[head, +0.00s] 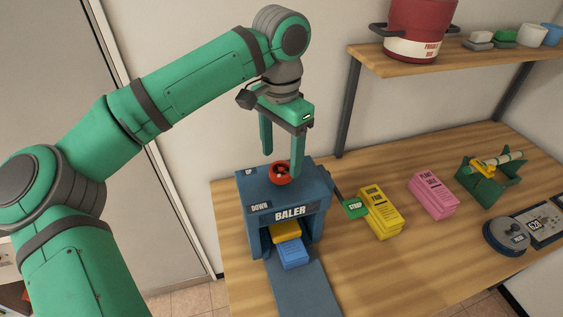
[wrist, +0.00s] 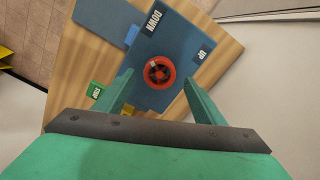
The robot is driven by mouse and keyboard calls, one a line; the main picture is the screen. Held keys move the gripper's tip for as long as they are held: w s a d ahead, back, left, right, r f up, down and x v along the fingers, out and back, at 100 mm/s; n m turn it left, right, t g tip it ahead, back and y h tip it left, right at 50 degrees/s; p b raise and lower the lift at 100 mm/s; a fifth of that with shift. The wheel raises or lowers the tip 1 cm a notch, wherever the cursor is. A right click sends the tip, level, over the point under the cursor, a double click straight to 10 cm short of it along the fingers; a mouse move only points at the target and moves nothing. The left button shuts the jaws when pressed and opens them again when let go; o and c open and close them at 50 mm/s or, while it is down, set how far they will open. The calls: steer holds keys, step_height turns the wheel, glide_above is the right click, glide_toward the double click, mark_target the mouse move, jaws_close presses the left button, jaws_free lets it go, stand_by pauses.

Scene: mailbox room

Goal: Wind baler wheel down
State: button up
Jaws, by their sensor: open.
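The blue baler (head: 290,201) stands on the wooden table, with "UP" and "DOWN" labels on its top. The red baler wheel (head: 280,173) sits on top of it; it also shows in the wrist view (wrist: 160,72). My gripper (head: 281,165) is above the baler, pointing down, fingers spread and empty. In the head view the right finger partly overlaps the wheel's edge. In the wrist view the wheel lies beyond and between the fingertips. I cannot tell whether a finger touches it. Inside the baler a yellow block (head: 286,231) lies behind a blue stack (head: 293,253).
A green strap tag (head: 355,208) sticks out at the baler's right. Yellow (head: 380,212) and pink (head: 433,195) bundles, a green stand (head: 486,180) and a round scale (head: 506,236) stand further right. A shelf (head: 440,62) with a red pot (head: 419,25) hangs above.

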mark_target(281, 167)
step_height(281, 167, up, 8)
steer(key=shift+f, duration=0.25)
